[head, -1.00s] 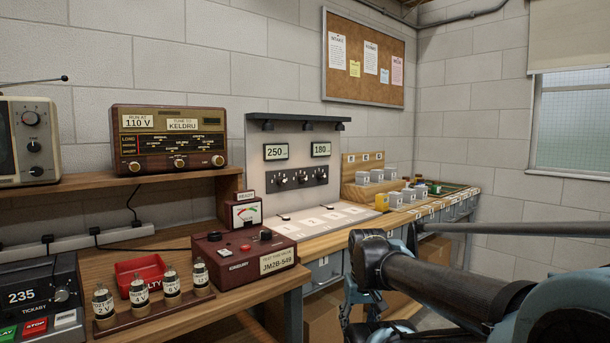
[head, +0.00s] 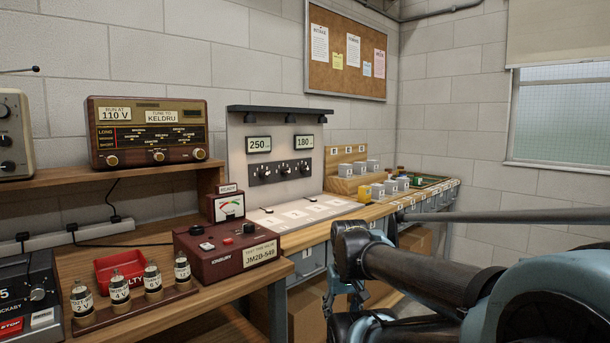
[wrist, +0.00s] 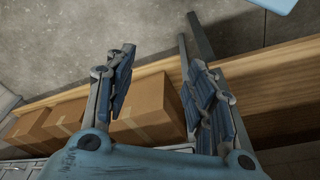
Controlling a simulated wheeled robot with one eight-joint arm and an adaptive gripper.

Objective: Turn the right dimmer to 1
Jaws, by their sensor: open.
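A grey panel (head: 275,209) stands upright against the wall at the back of the bench. It carries two displays, reading 250 (head: 258,144) and 180 (head: 304,142). Below them is a dark strip with several black knobs. The right-hand knob (head: 304,168) sits under the 180 display; its pointer and scale are too small to read. My gripper (wrist: 160,68) is open and empty in the wrist view, pointing over the floor and cardboard boxes, away from the panel.
A maroon tester (head: 215,265), a meter (head: 228,204), a red tray (head: 121,270) and several labelled valves stand left of the panel. Grey cups (head: 376,191) and a yellow cup (head: 364,195) stand to its right. Cardboard boxes (wrist: 147,108) sit under the bench.

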